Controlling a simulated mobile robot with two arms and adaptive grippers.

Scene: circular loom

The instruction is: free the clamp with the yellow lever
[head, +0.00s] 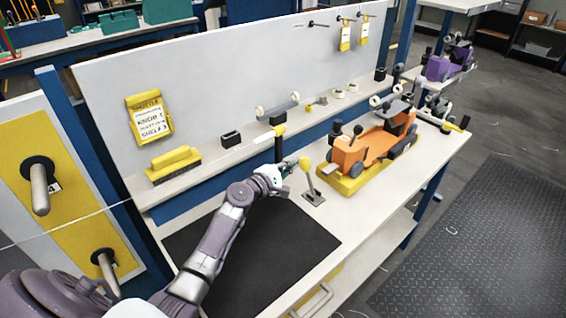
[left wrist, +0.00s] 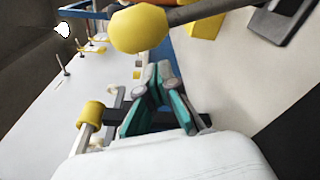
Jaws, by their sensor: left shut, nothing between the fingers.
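A lever with a round yellow knob (head: 305,163) stands on a small grey base (head: 313,197) on the bench. The knob (left wrist: 138,28) is large at the top of the left wrist view. A yellow-capped upright handle (head: 279,131) stands just behind my gripper. In the left wrist view, a yellow cap (left wrist: 90,114) on a grey rod shows beside pale metal parts. I cannot tell which piece is the clamp. My left gripper (head: 288,166) is shut and empty, close to the knob's left; contact is unclear. Its teal fingers (left wrist: 157,92) show below the knob. My right gripper is out of view.
An orange machine (head: 370,145) on a yellow base (head: 347,184) stands right of the lever. A shelf (head: 225,155) with a yellow brush (head: 174,162) runs behind.

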